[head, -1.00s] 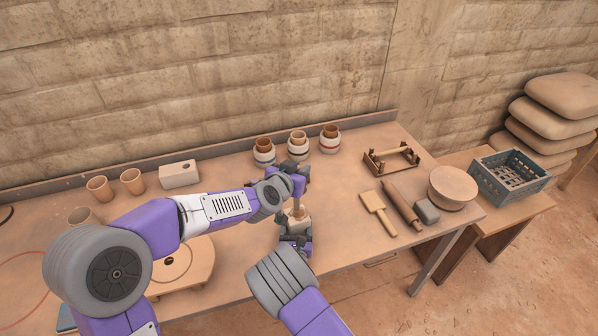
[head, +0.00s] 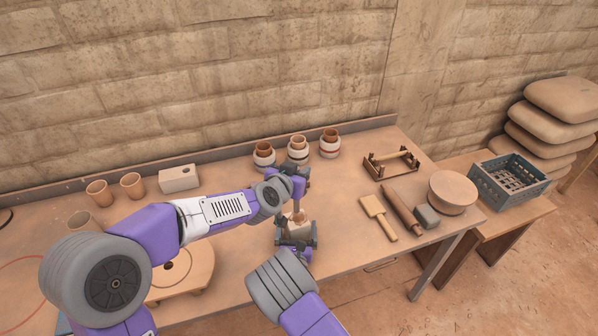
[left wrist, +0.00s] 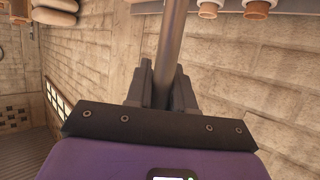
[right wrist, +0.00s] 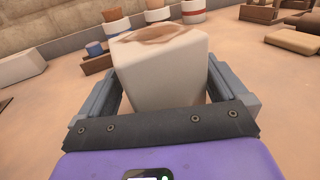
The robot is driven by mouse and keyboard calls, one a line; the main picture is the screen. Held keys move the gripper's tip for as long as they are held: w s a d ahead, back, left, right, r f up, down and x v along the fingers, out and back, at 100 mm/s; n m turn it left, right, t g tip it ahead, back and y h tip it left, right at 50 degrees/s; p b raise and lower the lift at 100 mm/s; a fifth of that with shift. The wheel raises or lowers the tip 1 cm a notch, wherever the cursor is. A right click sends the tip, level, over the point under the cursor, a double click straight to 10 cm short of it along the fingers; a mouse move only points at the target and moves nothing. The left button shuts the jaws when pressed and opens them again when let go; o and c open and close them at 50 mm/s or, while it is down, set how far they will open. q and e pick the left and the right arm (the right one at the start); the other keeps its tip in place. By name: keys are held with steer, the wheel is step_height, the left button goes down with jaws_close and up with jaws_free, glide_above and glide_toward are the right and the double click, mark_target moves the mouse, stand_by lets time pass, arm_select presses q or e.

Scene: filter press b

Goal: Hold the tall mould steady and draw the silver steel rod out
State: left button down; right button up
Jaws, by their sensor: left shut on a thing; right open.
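The tall mould (right wrist: 160,75) is a pale block standing upright on the table. Its top has a brownish hollow, and no rod shows in it in the right wrist view. In the head view the mould (head: 298,229) is partly hidden by my grippers. My right gripper (right wrist: 160,90) is open, with one finger on each side of the mould. My left gripper (left wrist: 163,85) is shut on the silver steel rod (left wrist: 173,38), which runs between its fingers. In the head view my left gripper (head: 299,180) is above the mould; the rod's lower end is hard to make out there.
Several banded jars (head: 298,150) stand behind my left gripper. A round board (head: 195,275) lies left, under my left arm.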

steer(key=s, duration=1.2)
steer(key=shift+a, duration=0.2)
